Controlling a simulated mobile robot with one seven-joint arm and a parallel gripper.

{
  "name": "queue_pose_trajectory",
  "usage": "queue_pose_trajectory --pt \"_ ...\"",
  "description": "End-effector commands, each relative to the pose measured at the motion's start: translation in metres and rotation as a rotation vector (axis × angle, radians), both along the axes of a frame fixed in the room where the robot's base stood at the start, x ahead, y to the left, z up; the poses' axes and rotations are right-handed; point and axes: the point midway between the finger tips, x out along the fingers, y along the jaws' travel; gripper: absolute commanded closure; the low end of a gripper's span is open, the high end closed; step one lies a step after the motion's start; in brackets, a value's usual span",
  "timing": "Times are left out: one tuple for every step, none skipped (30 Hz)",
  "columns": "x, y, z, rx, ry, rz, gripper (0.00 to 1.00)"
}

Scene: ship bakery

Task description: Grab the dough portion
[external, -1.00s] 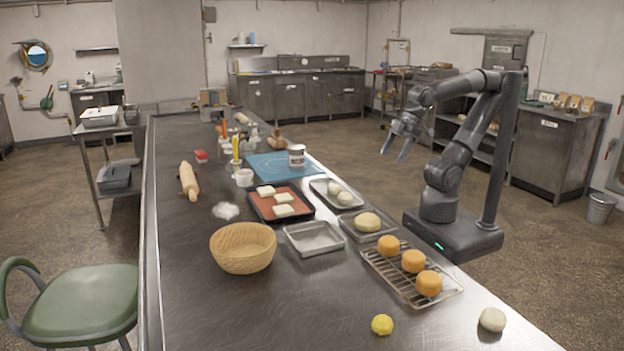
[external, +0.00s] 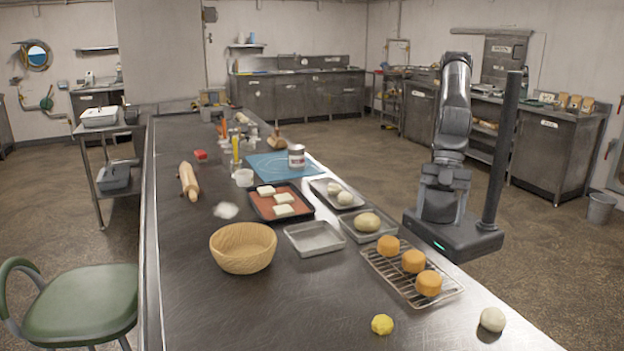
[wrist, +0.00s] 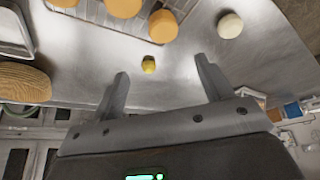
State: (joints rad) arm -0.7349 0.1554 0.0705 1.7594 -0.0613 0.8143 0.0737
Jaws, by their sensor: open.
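A pale round dough ball (external: 492,319) sits on the bare steel counter at the front right; in the wrist view it shows at the upper right (wrist: 230,25). Other pale dough lies in trays: one round piece (external: 367,222) in a metal tray and two small balls (external: 338,193) in the tray behind it. I cannot tell which piece the task means. My gripper (wrist: 161,66) is open and empty in the wrist view, its fingers apart, with the pale ball beyond the right finger. In the external view I cannot make out the fingers.
A small yellow lump (external: 382,325) lies left of the pale ball. A wire rack (external: 408,288) with orange-brown cakes stands behind them. The counter's front left is clear.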

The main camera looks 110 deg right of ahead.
Motion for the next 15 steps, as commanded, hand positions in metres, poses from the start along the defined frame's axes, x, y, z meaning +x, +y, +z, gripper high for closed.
queue_pose_trajectory --pt "-0.006 0.031 -0.011 -0.004 0.008 0.044 0.28" --pt "-0.010 0.047 -0.017 -0.005 0.011 0.065 0.28" --pt "-0.015 0.067 -0.024 -0.005 0.014 0.092 0.28" --pt "-0.020 0.081 -0.028 -0.005 0.015 0.111 0.28" --pt "-0.024 0.094 -0.034 -0.006 0.018 0.128 0.28" --pt "-0.030 0.109 -0.040 -0.006 0.021 0.148 0.28" --pt "-0.033 0.119 -0.043 -0.007 0.022 0.162 0.28" --pt "-0.037 0.128 -0.047 -0.006 0.024 0.173 0.28" --pt "-0.041 0.137 -0.051 -0.006 0.026 0.186 0.28" --pt "-0.044 0.143 -0.054 -0.006 0.027 0.194 0.28" --pt "-0.046 0.148 -0.056 -0.006 0.027 0.200 0.28" --pt "-0.048 0.152 -0.058 -0.007 0.028 0.206 0.28" --pt "-0.049 0.155 -0.060 -0.006 0.028 0.209 0.28" --pt "-0.050 0.157 -0.061 -0.006 0.028 0.211 0.28" --pt "-0.050 0.158 -0.063 -0.005 0.028 0.213 0.28"
